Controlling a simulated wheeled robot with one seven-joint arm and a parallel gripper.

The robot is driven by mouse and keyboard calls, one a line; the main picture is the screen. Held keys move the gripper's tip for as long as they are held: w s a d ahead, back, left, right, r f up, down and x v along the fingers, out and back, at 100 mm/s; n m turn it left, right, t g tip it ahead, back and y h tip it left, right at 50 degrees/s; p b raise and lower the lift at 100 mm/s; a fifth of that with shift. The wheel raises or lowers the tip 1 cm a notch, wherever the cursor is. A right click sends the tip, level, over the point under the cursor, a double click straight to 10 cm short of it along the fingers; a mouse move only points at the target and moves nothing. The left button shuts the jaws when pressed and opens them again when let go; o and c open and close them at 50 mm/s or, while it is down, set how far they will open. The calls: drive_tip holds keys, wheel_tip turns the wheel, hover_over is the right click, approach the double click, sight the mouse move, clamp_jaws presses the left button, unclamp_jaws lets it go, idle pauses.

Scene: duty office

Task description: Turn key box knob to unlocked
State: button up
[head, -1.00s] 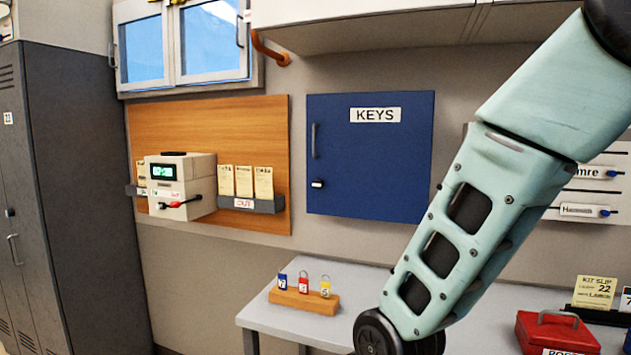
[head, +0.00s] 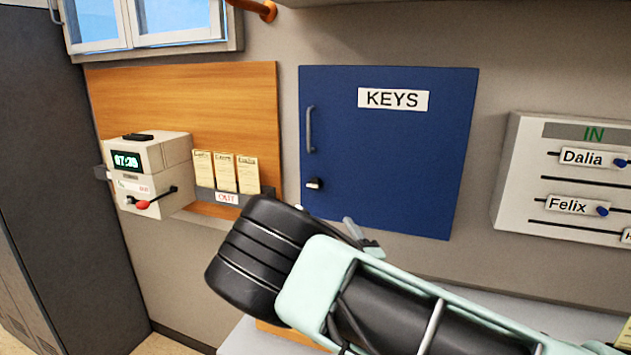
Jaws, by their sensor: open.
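The blue key box (head: 400,150), labelled KEYS, hangs on the wall with its door shut. Its small knob (head: 314,184), dark with a pale part, sits low on the left side of the door, below the upright handle (head: 310,130). The knob's exact setting is too small to read. My arm reaches in from the lower right, in front of the wall below the box. Only a grey fingertip part of my gripper (head: 364,238) shows past my arm, below and right of the knob and apart from it. The rest of the gripper is hidden. It is open.
A time clock (head: 147,168) with a red-tipped lever and a rack of cards (head: 226,172) are left of the box. An IN board (head: 570,190) with name tags is to the right. The desk (head: 236,338) below is mostly hidden by my arm.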

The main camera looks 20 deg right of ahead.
sight(316, 188)
drive_tip(key=p+x, duration=0.7)
drive_tip(key=x, duration=0.9)
drive_tip(key=shift+r+p, duration=0.2)
drive_tip(key=shift+p, duration=0.1)
drive_tip(key=shift+w, duration=0.5)
drive_tip(key=c, duration=1)
